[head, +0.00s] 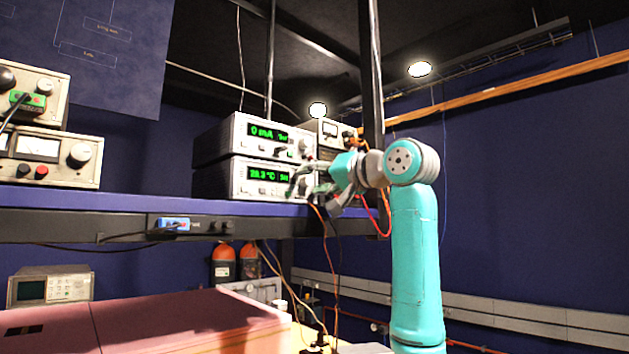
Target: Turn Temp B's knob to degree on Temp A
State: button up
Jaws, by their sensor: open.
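Two white instruments with green displays are stacked on the blue shelf. The upper instrument (240,137) reads what looks like 0 mA. The lower instrument (238,180) reads about 28.3 °C, with the digits small. No Temp A or Temp B label is legible, so I cannot tell which unit is which. Knobs (304,146) show at the right of the upper front panel. My gripper (297,182) is open in front of the right part of the lower panel and hides its controls. I cannot tell whether the fingers touch a knob.
The blue shelf (110,199) runs below the instruments. Another meter unit (332,133) stands behind my gripper, near a dark upright post (371,80). Older instruments (50,158) stand at the left. Orange and red cables hang below my gripper. A pinkish box (150,325) lies lower front.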

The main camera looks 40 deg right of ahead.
jog(key=shift+w, duration=0.2)
grip_shut()
dwell(0.3)
jog(key=n, duration=0.5)
jog(key=shift+n, duration=2.5)
